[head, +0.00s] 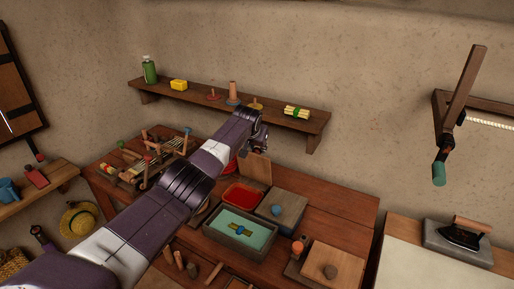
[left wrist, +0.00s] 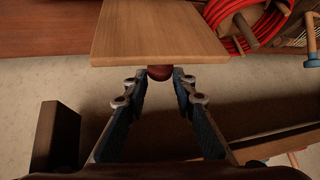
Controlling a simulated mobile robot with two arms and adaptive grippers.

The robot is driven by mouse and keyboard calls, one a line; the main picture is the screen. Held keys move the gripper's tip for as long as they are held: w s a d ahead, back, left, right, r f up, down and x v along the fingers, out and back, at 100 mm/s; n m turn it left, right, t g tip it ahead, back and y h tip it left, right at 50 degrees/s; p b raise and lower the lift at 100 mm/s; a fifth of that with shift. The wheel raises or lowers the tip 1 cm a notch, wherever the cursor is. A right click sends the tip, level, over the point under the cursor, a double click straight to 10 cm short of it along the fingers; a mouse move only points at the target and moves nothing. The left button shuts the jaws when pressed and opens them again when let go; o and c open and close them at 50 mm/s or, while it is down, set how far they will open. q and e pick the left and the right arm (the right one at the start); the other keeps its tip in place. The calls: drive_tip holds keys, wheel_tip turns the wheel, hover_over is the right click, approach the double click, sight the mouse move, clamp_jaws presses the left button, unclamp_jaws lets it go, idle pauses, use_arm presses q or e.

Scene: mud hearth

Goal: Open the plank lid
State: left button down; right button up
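A light wooden board, which looks like the plank lid (head: 256,168), stands tilted up behind the boxes on the table in the head view. In the left wrist view the plank lid (left wrist: 160,35) fills the top middle, with a dark red knob (left wrist: 160,73) at its near edge. My left gripper (head: 259,137) is above and behind the board in the head view. In the left wrist view my left gripper's (left wrist: 160,84) fingers are apart on either side of the knob, with small gaps showing. The knob is hidden in the head view. My right gripper is not in view.
A wall shelf (head: 215,97) with small items runs close behind my left gripper. A teal-lined tray (head: 240,233), a red tray (head: 241,196) and a box with a blue knob (head: 277,210) crowd the table. A red coil (left wrist: 240,22) shows in the wrist view.

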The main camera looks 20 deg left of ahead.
use_arm(q)
drive_tip(key=c, duration=1.6)
unclamp_jaws()
drive_tip(key=shift+w+d+r, duration=0.15)
drive_tip(key=shift+w+r, duration=0.05)
drive_tip(key=shift+f, duration=0.1)
drive_tip(key=shift+s, duration=0.15)
drive_tip(key=shift+v, duration=6)
drive_tip(key=shift+f, duration=0.1)
